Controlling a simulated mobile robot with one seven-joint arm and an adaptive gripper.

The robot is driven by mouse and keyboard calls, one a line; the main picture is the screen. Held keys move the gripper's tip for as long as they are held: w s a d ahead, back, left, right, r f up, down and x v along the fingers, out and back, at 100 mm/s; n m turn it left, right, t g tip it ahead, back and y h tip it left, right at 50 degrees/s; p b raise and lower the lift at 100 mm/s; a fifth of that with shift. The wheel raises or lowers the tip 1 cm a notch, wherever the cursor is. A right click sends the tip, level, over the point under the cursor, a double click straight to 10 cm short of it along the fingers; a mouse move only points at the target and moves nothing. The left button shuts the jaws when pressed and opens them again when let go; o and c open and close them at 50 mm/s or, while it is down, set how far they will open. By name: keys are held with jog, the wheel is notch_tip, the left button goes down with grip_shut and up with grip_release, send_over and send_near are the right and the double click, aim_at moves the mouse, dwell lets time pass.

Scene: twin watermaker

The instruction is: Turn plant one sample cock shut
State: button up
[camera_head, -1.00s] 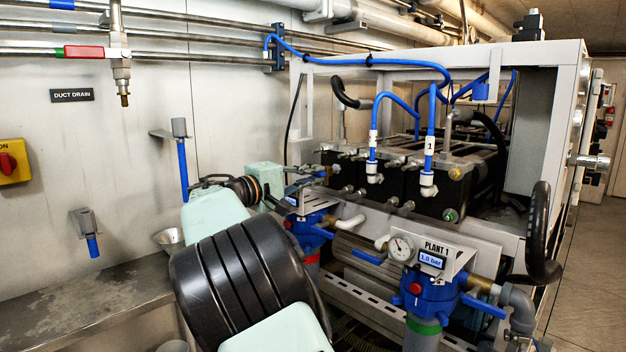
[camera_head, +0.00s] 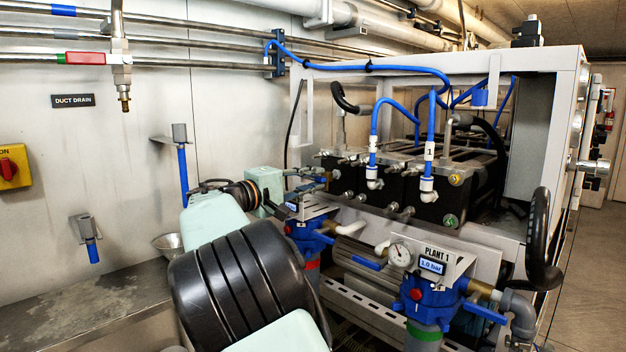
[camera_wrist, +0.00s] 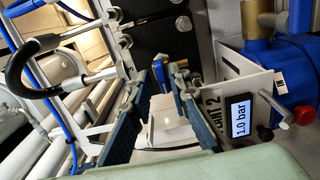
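The plant 1 panel (camera_head: 437,254) reads 1.0 bar in the head view. A blue lever (camera_head: 369,263) sticks out left of its gauge, and another blue lever (camera_head: 484,313) is at its lower right. I cannot tell which part is the plant one sample cock. My gripper (camera_head: 318,180) is at the front of the black blocks, above the plant 2 unit. In the wrist view my gripper (camera_wrist: 166,85) has its two fingers apart. A small blue handle with brass (camera_wrist: 179,70) shows beyond the gap, near the right finger; I see no contact.
The plant 2 panel (camera_wrist: 238,115) is close to the right finger in the wrist view. Black blocks (camera_head: 400,185) with several fittings and blue hoses (camera_head: 430,110) stand behind. A black looped hose (camera_head: 541,240) hangs at the right. A metal bench (camera_head: 70,300) is at the left.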

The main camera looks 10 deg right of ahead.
jog(key=v, duration=0.8)
jog(key=shift+w, duration=0.1)
